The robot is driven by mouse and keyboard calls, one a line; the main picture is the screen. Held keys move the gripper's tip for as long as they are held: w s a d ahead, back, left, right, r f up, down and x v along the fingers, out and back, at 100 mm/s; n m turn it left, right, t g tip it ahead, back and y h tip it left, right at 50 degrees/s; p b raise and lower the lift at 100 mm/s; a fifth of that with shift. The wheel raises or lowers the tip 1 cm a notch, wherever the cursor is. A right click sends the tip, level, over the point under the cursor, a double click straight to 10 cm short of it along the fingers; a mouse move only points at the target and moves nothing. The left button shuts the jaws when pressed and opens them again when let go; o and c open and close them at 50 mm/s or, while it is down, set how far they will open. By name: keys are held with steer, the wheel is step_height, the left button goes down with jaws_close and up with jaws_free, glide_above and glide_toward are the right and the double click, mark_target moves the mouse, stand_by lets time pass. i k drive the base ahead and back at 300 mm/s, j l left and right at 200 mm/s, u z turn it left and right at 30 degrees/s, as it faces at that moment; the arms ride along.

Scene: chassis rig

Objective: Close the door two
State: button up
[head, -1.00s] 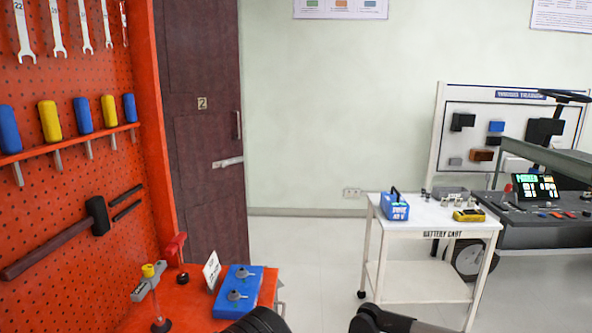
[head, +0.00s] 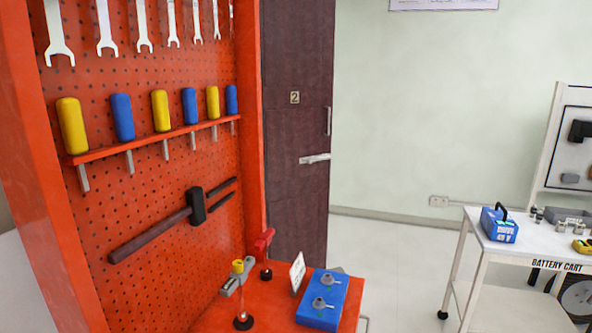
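The dark brown door (head: 297,135) stands behind the orange tool board and carries a small plate with the number 2 (head: 295,97). It has a silver lever handle (head: 315,158) and a vertical pull bar (head: 328,121) near its right edge. Its left part is hidden by the board's edge. I cannot tell how far it stands open. My gripper is not in view.
The orange pegboard (head: 160,190) with wrenches, screwdrivers and a hammer (head: 155,230) fills the left. An orange bench top (head: 270,295) holds a blue box (head: 323,298). The white battery cart (head: 520,250) stands right. Clear floor (head: 390,265) lies between.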

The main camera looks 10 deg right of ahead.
mark_target(297, 37)
steer(key=i+l, duration=0.6)
steer(key=l, duration=0.15)
steer(key=i+l, duration=0.3)
steer(key=i, duration=0.15)
steer(key=i+l, duration=0.3)
steer(key=i, duration=0.2)
steer(key=i+l+z, duration=0.1)
steer(key=i+l, duration=0.15)
steer(key=i, duration=0.2)
steer(key=i+l, duration=0.25)
steer(key=i, duration=0.2)
steer(key=i+j, duration=0.15)
steer(key=i, duration=0.25)
steer(key=i+j, duration=0.2)
steer(key=i, duration=0.25)
steer(key=i+j+z, duration=0.1)
steer(key=i, duration=0.3)
